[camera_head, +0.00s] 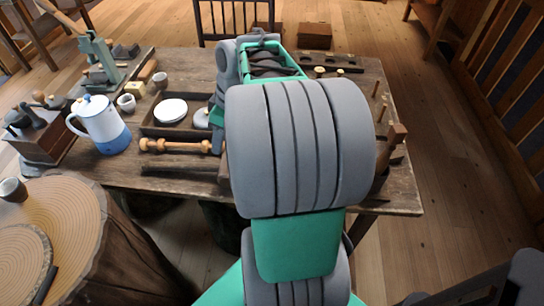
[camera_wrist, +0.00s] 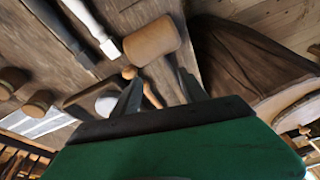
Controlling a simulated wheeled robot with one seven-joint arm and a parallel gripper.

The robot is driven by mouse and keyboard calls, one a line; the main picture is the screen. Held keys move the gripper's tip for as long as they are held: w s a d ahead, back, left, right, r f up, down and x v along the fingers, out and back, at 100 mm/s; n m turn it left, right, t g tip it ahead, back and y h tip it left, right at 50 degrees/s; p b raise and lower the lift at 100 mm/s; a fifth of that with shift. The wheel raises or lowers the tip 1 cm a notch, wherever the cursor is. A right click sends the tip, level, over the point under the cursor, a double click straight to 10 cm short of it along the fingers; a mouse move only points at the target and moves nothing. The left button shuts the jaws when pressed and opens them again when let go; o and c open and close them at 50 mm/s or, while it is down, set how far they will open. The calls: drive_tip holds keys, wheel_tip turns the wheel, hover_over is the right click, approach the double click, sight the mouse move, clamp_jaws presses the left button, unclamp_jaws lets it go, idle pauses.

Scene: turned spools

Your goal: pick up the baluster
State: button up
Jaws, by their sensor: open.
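A turned pale-wood piece with rounded beads, which looks like the baluster (camera_head: 180,146), lies crosswise on the table left of my arm in the head view. I cannot pick it out for sure in the wrist view. My gripper (camera_wrist: 160,85) shows in the wrist view with its two dark fingers apart. A small wooden knob on a thin stem (camera_wrist: 130,72) shows near the left finger; whether it lies between the fingers I cannot tell. In the head view my arm hides the gripper and the middle of the table.
A dark tray (camera_head: 150,126) holds white plates (camera_head: 171,109). A blue-white pot (camera_head: 101,125) stands left. A tree stump (camera_head: 75,215) is front left.

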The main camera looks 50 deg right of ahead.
drive_tip(key=s+d+f+n, duration=0.1)
drive_tip(key=s+d+f, duration=0.1)
drive_tip(key=d, duration=0.3)
drive_tip(key=s+d+f+n+y+b, duration=0.1)
drive_tip(key=d+f, duration=0.1)
drive_tip(key=d, duration=0.3)
drive_tip(key=s+d+f+n+t+b, duration=0.1)
drive_tip(key=s+d+f, duration=0.1)
drive_tip(key=d, duration=0.3)
drive_tip(key=shift+s+d+f+n, duration=0.3)
drive_tip(key=b+x, duration=0.1)
drive_tip(key=x, duration=0.6)
drive_tip(key=shift+w+a+f, duration=0.1)
drive_tip(key=shift+w, duration=0.05)
drive_tip(key=shift+c, duration=0.2)
clamp_jaws()
